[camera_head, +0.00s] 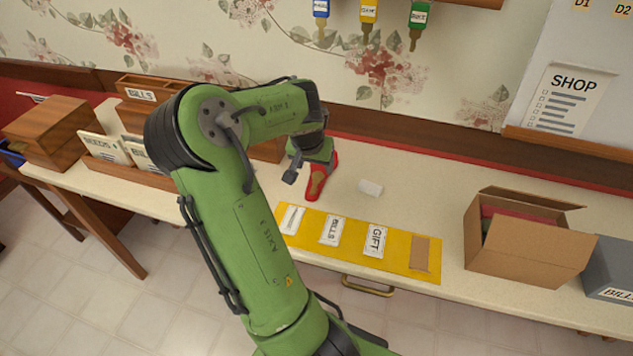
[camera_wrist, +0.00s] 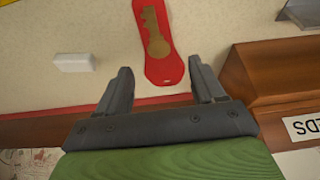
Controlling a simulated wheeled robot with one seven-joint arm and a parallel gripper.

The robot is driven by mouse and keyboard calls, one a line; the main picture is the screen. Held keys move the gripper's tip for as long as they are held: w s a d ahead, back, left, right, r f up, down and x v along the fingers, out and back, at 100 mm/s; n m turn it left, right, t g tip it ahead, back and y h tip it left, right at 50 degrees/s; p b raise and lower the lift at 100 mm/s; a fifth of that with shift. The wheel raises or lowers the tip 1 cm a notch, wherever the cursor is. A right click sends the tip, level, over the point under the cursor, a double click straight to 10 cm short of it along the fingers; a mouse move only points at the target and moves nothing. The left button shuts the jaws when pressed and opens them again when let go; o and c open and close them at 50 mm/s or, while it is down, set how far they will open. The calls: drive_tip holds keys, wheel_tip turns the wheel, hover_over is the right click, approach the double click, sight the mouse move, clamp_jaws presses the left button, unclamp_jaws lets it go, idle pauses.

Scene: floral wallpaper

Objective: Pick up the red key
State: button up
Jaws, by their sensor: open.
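The red key (camera_head: 313,193) lies on the cream counter (camera_head: 362,164), partly hidden behind my gripper in the head view. In the wrist view the red key (camera_wrist: 155,38) shows as a long red tag with a brass key shape on it. My gripper (camera_head: 303,174) is open just over the key. In the wrist view the two fingertips (camera_wrist: 160,72) are apart, with the near rounded end of the red tag between them in the picture. The fingers hold nothing. The exact height above the tag is hard to tell.
A small white block (camera_head: 370,188) lies right of the key. A yellow mat (camera_head: 395,244) with labelled cards is in front. Wooden boxes (camera_head: 60,130) stand left, a cardboard box (camera_head: 525,245) right. Blue, yellow and green keys (camera_head: 418,18) hang on the wall.

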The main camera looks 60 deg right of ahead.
sight(318, 175)
drive_tip(key=b+x, duration=0.2)
drive_tip(key=x, duration=0.4)
drive_tip(key=shift+d+f, duration=0.15)
drive_tip(key=shift+c, duration=0.5)
drive_tip(key=c, duration=1)
drive_tip(key=shift+r, duration=0.25)
